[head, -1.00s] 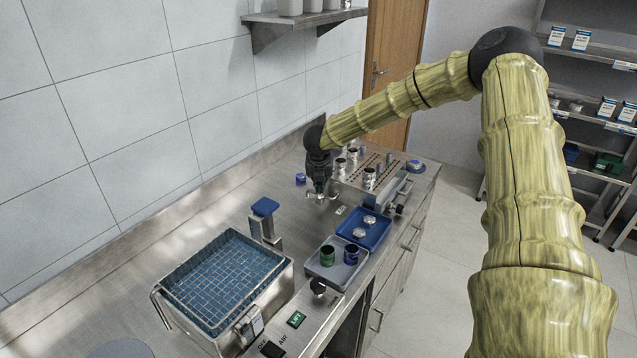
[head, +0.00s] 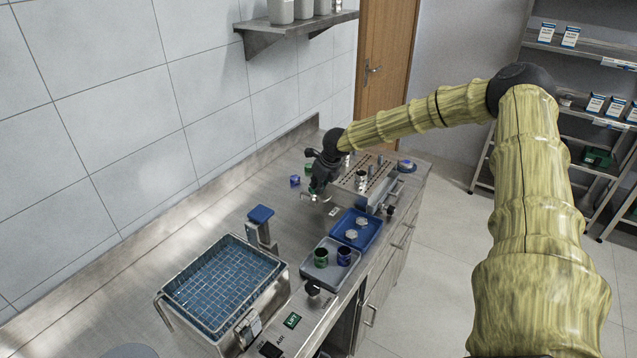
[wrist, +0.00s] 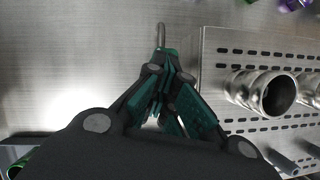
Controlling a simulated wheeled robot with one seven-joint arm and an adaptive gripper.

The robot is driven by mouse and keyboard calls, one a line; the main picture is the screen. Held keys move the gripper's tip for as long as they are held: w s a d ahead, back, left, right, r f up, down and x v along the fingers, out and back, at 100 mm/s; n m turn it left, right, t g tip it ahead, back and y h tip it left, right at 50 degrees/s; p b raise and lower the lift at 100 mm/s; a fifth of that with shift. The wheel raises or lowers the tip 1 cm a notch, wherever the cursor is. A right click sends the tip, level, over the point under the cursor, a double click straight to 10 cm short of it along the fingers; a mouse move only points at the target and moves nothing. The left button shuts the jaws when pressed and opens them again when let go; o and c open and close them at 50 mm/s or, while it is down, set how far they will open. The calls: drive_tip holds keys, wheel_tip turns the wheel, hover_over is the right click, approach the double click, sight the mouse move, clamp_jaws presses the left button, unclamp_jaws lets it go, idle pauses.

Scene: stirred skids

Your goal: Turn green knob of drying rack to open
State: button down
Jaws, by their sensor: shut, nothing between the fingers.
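The drying rack (head: 352,182), a perforated metal box with pegs and metal cups on it, stands toward the far end of the counter. In the wrist view its slotted plate (wrist: 215,80) fills the right side. My gripper (head: 316,190) is at the rack's left side, pointing down. In the wrist view my gripper (wrist: 161,55) has its teal fingers shut together and empty. A thin metal rod (wrist: 160,34) shows just beyond the fingertips; I cannot tell whether they touch. A small green piece (head: 309,168) shows behind my gripper; I cannot tell whether it is the knob.
A small blue-purple cup (head: 295,181) lies left of my gripper. Before the rack are a blue tray (head: 344,232) and a grey tray (head: 340,272) with two cups. A blue mesh basket (head: 262,262) is nearer.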

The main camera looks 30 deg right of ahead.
drive_tip(key=shift+d+f+n+y, duration=0.15)
drive_tip(key=shift+f+n+y, duration=0.2)
drive_tip(key=shift+n, duration=0.45)
drive_tip(key=c, duration=2.2)
unclamp_jaws()
drive_tip(key=o, duration=0.4)
